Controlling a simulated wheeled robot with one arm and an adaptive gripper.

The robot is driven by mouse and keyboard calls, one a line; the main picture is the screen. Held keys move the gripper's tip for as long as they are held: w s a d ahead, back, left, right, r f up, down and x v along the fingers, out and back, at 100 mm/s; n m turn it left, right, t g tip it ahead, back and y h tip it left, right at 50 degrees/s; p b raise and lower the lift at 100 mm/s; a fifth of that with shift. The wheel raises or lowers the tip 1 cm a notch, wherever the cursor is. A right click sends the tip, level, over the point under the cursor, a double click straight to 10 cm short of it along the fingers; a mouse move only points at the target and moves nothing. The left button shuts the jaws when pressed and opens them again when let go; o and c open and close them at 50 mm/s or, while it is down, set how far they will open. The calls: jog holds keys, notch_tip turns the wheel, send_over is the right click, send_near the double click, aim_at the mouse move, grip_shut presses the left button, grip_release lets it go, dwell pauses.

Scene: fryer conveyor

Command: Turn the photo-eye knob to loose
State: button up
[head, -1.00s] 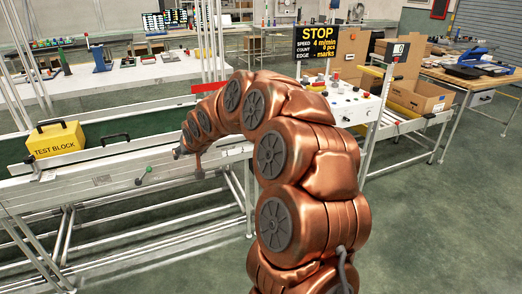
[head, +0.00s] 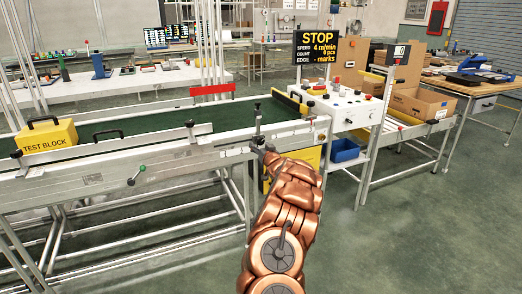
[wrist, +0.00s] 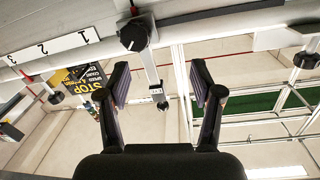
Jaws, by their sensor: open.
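In the wrist view a round black knob (wrist: 134,36) with a white mark sits at the top of a light bracket arm (wrist: 150,70). It looks like the photo-eye knob, though its setting is too small to read. A small dark part (wrist: 157,92) with a tag is at the arm's other end, in line with the gap between my fingers. My gripper (wrist: 160,92) is open and empty. In the head view my gripper (head: 261,146) is small, beside a dark-topped post (head: 257,120) on the conveyor's near rail. Contact cannot be told.
The green-belted conveyor (head: 175,122) carries a yellow test block (head: 48,136) at left. A control box (head: 345,110) stands right, below the STOP display (head: 317,45). The floor at right is clear.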

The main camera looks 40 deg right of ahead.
aim_at(261, 142)
jog(key=shift+t, duration=0.3)
jog(key=d+f, duration=0.1)
jog(key=w+d+f, duration=0.1)
jog(key=d, duration=0.1)
jog(key=shift+d+f+b, duration=0.25)
jog(key=shift+d+b, duration=0.05)
jog(key=shift+w+d+r, duration=0.1)
jog(key=shift+w+d, duration=0.3)
jog(key=shift+w, duration=0.45)
jog(key=shift+w+d+n, duration=0.3)
jog(key=shift+w+d, duration=0.05)
jog(key=shift+w, duration=0.2)
jog(key=shift+x, duration=0.85)
jog(key=shift+c, duration=0.4)
